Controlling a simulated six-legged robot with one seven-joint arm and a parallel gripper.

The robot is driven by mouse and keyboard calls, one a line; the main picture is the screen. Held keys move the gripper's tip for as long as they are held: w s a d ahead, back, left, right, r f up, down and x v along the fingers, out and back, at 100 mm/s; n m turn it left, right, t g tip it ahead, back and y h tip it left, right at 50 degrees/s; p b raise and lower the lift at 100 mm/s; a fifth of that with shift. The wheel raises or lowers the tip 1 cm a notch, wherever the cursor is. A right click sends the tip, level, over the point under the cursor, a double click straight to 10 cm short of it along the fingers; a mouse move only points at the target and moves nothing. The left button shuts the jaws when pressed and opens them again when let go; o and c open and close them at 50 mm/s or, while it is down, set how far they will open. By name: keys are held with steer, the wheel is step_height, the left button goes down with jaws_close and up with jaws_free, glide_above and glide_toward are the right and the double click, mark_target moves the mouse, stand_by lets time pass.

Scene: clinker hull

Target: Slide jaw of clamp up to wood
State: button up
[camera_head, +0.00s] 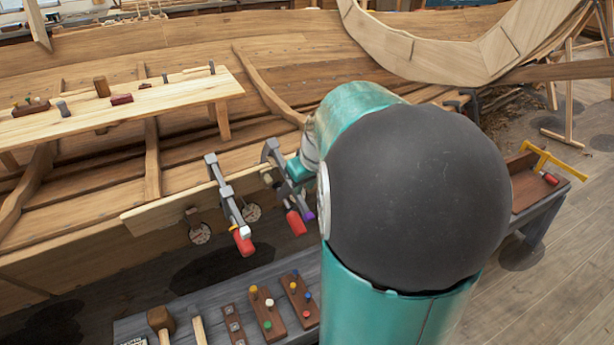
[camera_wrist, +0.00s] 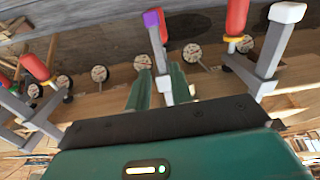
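Several grey bar clamps with red handles hang along the edge of a wooden plank (camera_head: 155,213) on the hull. One clamp (camera_head: 228,195) is at the left in the head view. The clamp at my gripper (camera_head: 296,172) has a grey bar (camera_head: 271,152) and a red handle with a purple end (camera_head: 296,220). In the wrist view my gripper (camera_wrist: 160,78) has its two green fingers apart, with this clamp's grey part (camera_wrist: 163,90) between them. Its purple-and-red handle (camera_wrist: 155,24) points away. I cannot tell whether both fingers touch it. My arm hides part of the plank.
Other clamps flank my gripper, at the right (camera_wrist: 272,48) and left (camera_wrist: 38,72) in the wrist view. A low bench (camera_head: 190,303) with mallets and peg blocks stands below. A plank shelf with tools (camera_head: 180,97) is at the upper left.

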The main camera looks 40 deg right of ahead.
mark_target(300, 197)
steer(key=shift+x, duration=2.85)
steer(key=shift+w+d+r, duration=0.15)
steer(key=shift+w+r, duration=0.05)
steer(key=shift+w, duration=0.4)
steer(key=shift+c, duration=0.4)
steer(key=shift+w+d+r, duration=0.15)
steer(key=shift+w+r, duration=0.65)
steer(key=shift+w, duration=0.15)
steer(key=shift+s, duration=0.15)
steer(key=shift+s+f, duration=0.25)
steer(key=shift+s, duration=0.2)
steer(key=shift+o, duration=1.2)
